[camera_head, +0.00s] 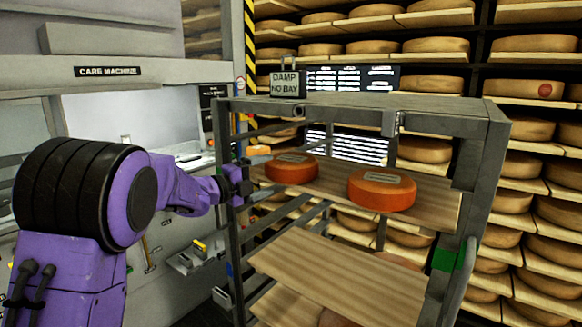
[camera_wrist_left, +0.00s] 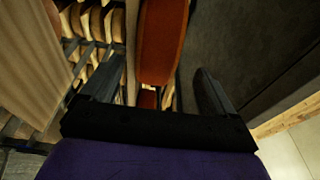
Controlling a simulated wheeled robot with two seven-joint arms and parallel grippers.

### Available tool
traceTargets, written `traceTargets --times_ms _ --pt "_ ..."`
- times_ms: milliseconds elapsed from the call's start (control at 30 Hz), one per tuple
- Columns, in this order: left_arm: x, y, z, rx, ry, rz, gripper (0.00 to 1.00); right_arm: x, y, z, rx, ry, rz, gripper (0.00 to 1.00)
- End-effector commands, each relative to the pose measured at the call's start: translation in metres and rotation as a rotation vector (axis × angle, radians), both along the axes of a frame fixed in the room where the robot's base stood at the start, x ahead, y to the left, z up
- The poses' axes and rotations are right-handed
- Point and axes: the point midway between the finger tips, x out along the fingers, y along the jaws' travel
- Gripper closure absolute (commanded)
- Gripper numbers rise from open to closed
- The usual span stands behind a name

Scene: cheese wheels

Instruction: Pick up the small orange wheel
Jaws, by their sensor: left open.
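The small orange wheel (camera_head: 291,168) lies flat on the left part of the cart's upper wooden shelf, with a grey label on top. A larger orange wheel (camera_head: 382,190), also labelled, lies to its right on the same board. My left gripper (camera_head: 262,174) reaches in from the left at shelf height, its fingers open at the small wheel's left side. In the left wrist view the open fingers (camera_wrist_left: 162,72) point at an orange wheel side (camera_wrist_left: 162,40), which appears just beyond the tips. I cannot tell whether they touch. My right gripper is not in view.
The grey metal cart frame (camera_head: 350,106) has a top panel above the wheels and posts beside my left gripper. The lower board (camera_head: 330,275) is largely bare. A "DAMP NO BAY" sign (camera_head: 285,83) stands on top. Racks of tan cheese wheels (camera_head: 436,45) fill the back.

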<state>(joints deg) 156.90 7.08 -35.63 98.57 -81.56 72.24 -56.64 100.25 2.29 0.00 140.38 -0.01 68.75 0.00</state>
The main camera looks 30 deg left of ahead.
Motion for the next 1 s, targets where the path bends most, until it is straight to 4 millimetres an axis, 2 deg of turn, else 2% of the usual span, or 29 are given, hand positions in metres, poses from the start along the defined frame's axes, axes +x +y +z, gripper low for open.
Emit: traceTargets --times_ms 33,167,367,500,733,767,1000 --pt "0.01 -0.003 0.003 0.0 0.004 -0.001 0.12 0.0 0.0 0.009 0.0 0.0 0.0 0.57" --pt "0.025 -0.007 0.001 -0.003 0.004 0.001 0.12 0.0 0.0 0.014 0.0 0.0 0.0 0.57" --pt "0.056 -0.025 0.005 -0.008 0.004 -0.004 0.12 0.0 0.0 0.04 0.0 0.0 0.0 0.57" --pt "0.076 -0.033 0.001 -0.009 0.001 -0.009 0.12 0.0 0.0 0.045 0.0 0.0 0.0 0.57" --pt "0.078 -0.034 -0.002 -0.009 0.002 -0.008 0.12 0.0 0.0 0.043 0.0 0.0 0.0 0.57" --pt "0.078 -0.033 -0.002 -0.009 0.002 -0.007 0.2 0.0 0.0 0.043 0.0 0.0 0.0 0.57" --pt "0.075 -0.028 -0.001 -0.009 0.0 0.001 0.98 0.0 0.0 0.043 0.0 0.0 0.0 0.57"
